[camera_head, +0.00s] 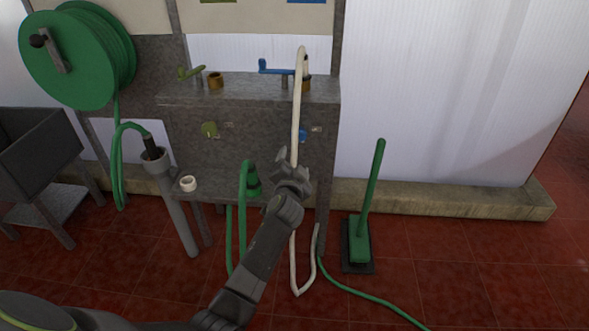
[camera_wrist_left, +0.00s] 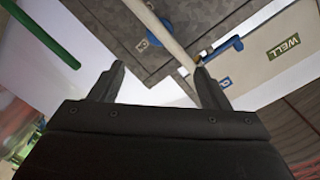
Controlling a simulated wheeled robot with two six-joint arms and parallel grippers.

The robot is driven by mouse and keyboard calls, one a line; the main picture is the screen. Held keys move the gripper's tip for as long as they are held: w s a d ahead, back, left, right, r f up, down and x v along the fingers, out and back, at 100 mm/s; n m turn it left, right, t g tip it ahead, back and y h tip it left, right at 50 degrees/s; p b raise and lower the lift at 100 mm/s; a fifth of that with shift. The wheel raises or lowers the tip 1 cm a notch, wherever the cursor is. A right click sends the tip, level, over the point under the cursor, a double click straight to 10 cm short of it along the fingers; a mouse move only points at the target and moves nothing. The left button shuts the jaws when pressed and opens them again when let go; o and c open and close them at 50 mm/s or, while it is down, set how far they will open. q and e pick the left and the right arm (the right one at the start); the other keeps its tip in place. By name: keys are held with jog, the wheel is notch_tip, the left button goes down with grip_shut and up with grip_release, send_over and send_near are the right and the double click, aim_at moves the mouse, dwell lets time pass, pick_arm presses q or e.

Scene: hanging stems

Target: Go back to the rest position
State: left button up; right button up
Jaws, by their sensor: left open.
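My left gripper (camera_head: 291,168) is raised in front of the grey cabinet, at the end of my left arm. In the left wrist view its two fingers (camera_wrist_left: 160,70) stand wide apart with nothing between them. A white hose (camera_head: 298,110) hangs from the cabinet's top and passes by the gripper. In the left wrist view the hose (camera_wrist_left: 172,38) runs down towards the right fingertip; I cannot tell whether they touch. My right gripper is in neither view.
The grey cabinet (camera_head: 250,90) carries a blue lever (camera_head: 275,69) and a green lever (camera_head: 190,72). A green hose reel (camera_head: 85,60) hangs left. A grey stand pipe (camera_head: 178,210) rises beside a sink (camera_head: 35,150).

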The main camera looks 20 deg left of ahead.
pick_arm(q)
jog(key=shift+f, duration=0.1)
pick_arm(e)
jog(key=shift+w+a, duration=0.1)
pick_arm(q)
jog(key=s+a+f+n+g+h+p, duration=0.1)
jog(key=s+a+f+g+p, duration=0.2)
jog(key=s+f, duration=0.9)
jog(key=s+a+f+n+g+h+p, duration=0.1)
jog(key=s+f+g+p, duration=0.4)
jog(key=f, duration=1.1)
jog(key=s+a+f+n+g+p, duration=0.1)
jog(key=s+f, duration=0.3)
jog(key=s, duration=1)
jog(key=s+a+f+n+g+p, duration=0.1)
jog(key=s+f+n+g, duration=0.1)
jog(key=s, duration=1.3)
jog(key=s+a+f+n+g+h, duration=0.1)
jog(key=s+f+g, duration=0.3)
jog(key=s, duration=1.1)
notch_tip(320, 180, down, 3)
jog(key=shift+s+r+n+p, duration=0.25)
jog(key=shift+n+p, duration=0.15)
jog(key=shift+n, duration=0.1)
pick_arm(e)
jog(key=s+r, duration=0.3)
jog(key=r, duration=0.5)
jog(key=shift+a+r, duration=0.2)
